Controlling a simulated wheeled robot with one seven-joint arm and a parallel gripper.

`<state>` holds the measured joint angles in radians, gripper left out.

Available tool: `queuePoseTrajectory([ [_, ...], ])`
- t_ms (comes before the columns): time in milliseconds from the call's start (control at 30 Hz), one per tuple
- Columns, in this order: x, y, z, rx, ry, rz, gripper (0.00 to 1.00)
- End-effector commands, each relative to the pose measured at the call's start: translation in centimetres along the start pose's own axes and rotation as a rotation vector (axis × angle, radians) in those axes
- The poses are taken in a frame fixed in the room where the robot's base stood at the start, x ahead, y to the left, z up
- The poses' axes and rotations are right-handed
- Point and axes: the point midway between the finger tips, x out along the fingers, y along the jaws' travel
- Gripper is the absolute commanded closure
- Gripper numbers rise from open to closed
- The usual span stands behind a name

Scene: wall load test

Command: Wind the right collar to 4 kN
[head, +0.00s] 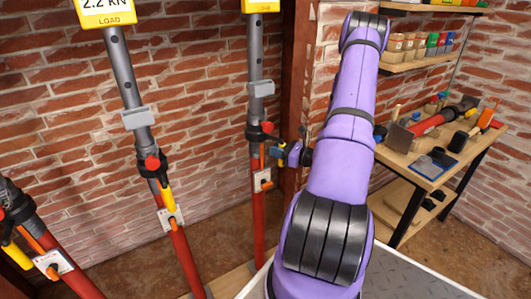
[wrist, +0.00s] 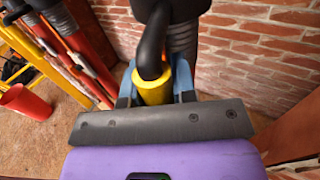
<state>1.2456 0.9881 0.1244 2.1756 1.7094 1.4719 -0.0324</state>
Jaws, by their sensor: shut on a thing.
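The right prop (head: 256,200) stands upright against the brick wall, with a grey upper tube and a red lower tube. Its dark right collar (head: 262,132) sits where the tubes meet. My gripper (head: 290,154) is beside this collar on its right. In the wrist view my gripper (wrist: 155,88) has its blue fingers shut on the collar's yellow handle (wrist: 153,91), below a black bent bar (wrist: 153,45). The right load display (head: 263,5) is cut off by the top edge, so its reading is hidden. The middle display (head: 107,13) reads 2.2 kN.
The middle prop (head: 183,255) and a left prop (head: 75,270) stand to the left. A wooden workbench (head: 425,165) with tools stands at the right, with shelves (head: 420,60) above it. A red bucket (wrist: 25,102) sits on the floor in the wrist view.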

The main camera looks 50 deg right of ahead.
Motion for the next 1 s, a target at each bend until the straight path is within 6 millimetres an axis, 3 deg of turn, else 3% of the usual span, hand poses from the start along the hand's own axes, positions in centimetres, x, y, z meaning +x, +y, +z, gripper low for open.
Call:
queuePoseTrajectory([
  [167,-0.5,-1.8,0.1,-0.002,0.001,-0.005,1.00],
  [467,-0.4,-1.9,0.1,-0.001,0.001,-0.005,1.00],
  [500,-0.4,-1.9,0.1,-0.001,0.001,-0.004,0.70],
  [600,-0.4,-1.8,0.1,-0.001,0.001,-0.004,0.48],
  [1000,-1.2,-1.9,0.0,0.000,0.002,-0.006,0.48],
])
